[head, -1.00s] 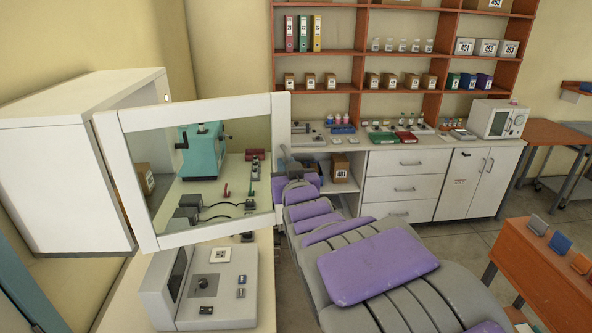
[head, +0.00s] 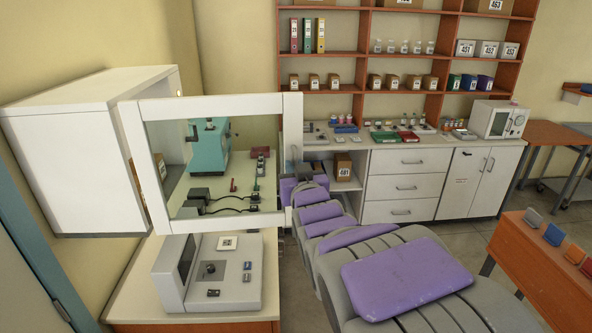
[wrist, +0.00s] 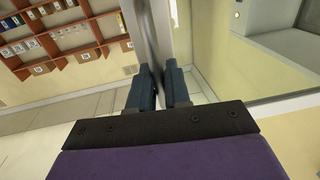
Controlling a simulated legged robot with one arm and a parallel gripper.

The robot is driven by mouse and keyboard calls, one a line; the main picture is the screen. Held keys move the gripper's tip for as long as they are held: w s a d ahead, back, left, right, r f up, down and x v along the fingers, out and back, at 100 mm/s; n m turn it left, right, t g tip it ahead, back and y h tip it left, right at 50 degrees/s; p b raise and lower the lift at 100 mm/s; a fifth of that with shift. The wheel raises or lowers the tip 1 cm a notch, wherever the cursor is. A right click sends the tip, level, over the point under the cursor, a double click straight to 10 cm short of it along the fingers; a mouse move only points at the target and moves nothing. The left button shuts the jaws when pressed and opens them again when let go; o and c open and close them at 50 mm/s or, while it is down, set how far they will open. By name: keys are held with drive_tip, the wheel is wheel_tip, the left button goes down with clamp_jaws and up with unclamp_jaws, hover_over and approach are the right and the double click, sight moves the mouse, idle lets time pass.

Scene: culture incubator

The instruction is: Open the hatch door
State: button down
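The hatch door (head: 222,103) is a white frame around a clear pane. It stands swung out from the white cabinet (head: 110,130) on the left, and part of the cabinet's opening shows behind it. My gripper (head: 289,166) is at the door's right, free edge in the head view, partly hidden by the frame. In the wrist view my gripper (wrist: 162,88) has its two dark fingers on either side of a thin grey handle part at the door's edge, close against it. The door's frame (wrist: 147,22) also shows there.
A grey instrument console (head: 215,290) sits on the counter below the door. A teal device (head: 208,150) and cables show through the pane. A white bench with shelves (head: 405,160) stands behind. An orange table (head: 545,275) is at the right, with floor between.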

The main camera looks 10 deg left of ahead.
drive_tip(key=c, duration=1.3)
unclamp_jaws()
drive_tip(key=shift+a, duration=0.15)
drive_tip(key=shift+b+v, duration=2.2)
drive_tip(key=shift+v, duration=6.45)
drive_tip(key=shift+f, duration=0.15)
